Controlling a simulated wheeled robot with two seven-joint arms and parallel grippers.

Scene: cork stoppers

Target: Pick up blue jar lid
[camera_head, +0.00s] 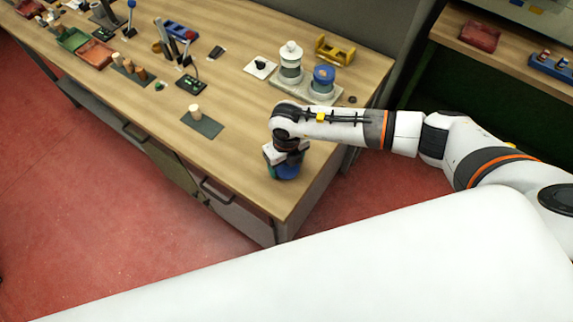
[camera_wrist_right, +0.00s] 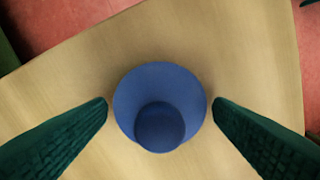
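My right gripper (camera_wrist_right: 160,104) is open, with one dark green finger on each side of the lid and a narrow gap at each side. In the head view my right gripper (camera_head: 284,160) points down at the near right corner of the table; blue shows beneath it, partly hidden by the gripper. My left gripper is not in view.
On the wooden table (camera_head: 235,130), a white jar (camera_head: 291,62) and a blue-topped jar (camera_head: 324,78) stand on a tray behind my right arm. A cork stopper (camera_head: 195,110) stands on a dark mat to the left. The table's edge is close to the gripper.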

